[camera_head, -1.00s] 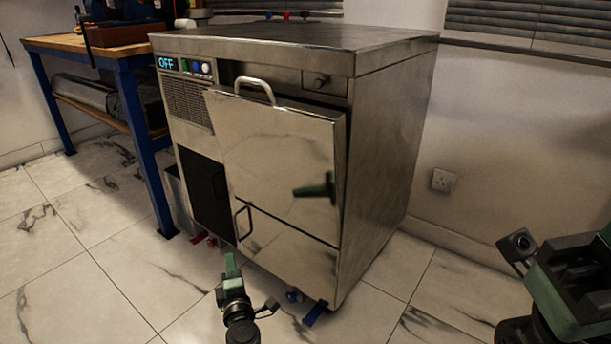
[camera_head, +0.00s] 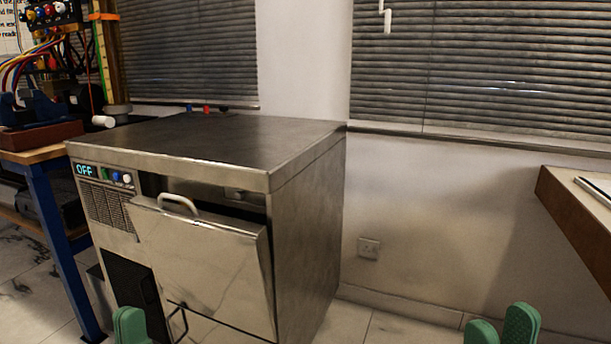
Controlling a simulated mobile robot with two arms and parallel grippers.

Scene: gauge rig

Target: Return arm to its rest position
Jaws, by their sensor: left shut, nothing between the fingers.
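My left gripper (camera_head: 130,326) shows at the bottom left as green fingertips close together, in front of the steel machine's lower front. It is shut, with nothing seen in it. My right gripper (camera_head: 502,324) shows at the bottom right as two green fingertips set apart, with nothing seen between them. The rest of both arms is out of view. The steel machine (camera_head: 305,235) stands at left centre and its display (camera_head: 84,171) reads OFF. Its front door (camera_head: 205,265) with a bar handle is tilted out at the top, leaving a dark gap.
A blue-legged workbench (camera_head: 65,260) with coloured cables and gear stands at the left. A brown tabletop edge (camera_head: 575,228) juts in at the right. A wall socket (camera_head: 368,248) and blinds (camera_head: 470,75) are behind. Floor between machine and right table looks clear.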

